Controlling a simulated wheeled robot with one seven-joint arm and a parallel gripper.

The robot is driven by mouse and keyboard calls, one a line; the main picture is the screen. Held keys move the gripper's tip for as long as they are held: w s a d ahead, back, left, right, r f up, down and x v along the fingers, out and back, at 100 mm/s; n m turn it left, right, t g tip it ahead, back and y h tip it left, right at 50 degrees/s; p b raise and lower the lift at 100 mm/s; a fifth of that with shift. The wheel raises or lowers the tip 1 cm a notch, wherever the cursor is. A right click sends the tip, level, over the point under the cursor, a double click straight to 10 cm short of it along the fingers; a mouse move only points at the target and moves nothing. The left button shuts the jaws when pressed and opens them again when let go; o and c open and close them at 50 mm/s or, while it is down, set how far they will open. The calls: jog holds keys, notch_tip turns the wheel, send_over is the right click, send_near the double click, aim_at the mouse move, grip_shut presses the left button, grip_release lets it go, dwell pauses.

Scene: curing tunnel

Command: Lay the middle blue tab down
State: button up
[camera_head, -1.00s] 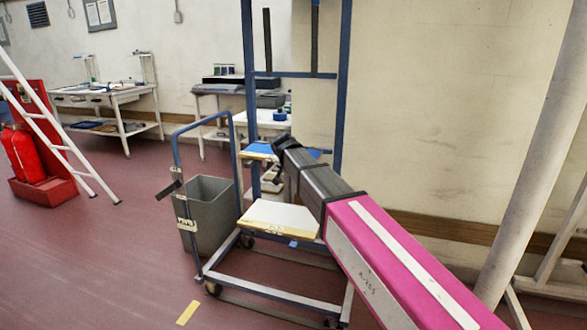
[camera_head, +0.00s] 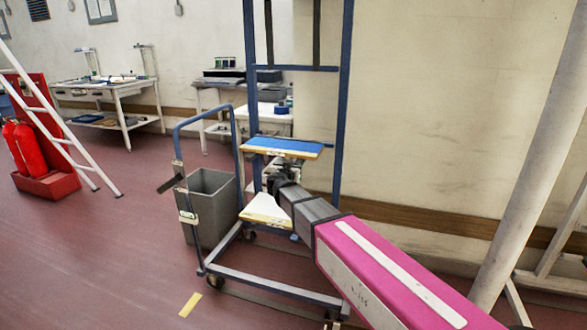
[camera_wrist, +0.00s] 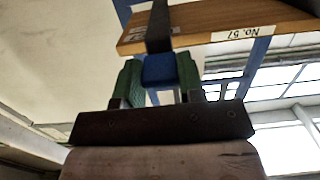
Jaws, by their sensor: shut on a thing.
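A blue tab (camera_wrist: 160,71) shows in the wrist view between the green-padded fingers of my gripper (camera_wrist: 159,80), which is shut on it. The tab lies just below the near edge of a wooden board (camera_wrist: 200,36) labelled "No. 57". A dark upright strip (camera_wrist: 158,28) crosses the board's edge directly above the tab. In the head view, my dark wrist is under the blue-topped upper shelf (camera_head: 285,146) of the rack; the fingertips and the tab cannot be made out there. I cannot tell other tabs apart.
The blue-framed rack (camera_head: 341,110) has a pale lower shelf (camera_head: 262,213) close under my arm. A grey bin (camera_head: 213,205) stands left of it, beside a blue trolley handle (camera_head: 177,160). A pale slanted pillar (camera_head: 530,160) stands at right.

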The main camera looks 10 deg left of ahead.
jog(key=shift+f+t, duration=0.2)
jog(key=shift+t, duration=0.5)
jog(key=o, duration=0.9)
jog(key=shift+o, duration=0.2)
jog(key=shift+s, duration=0.1)
jog(key=s, duration=1)
jog(key=shift+s+a, duration=0.3)
jog(key=shift+a, duration=0.1)
jog(key=shift+f, duration=0.1)
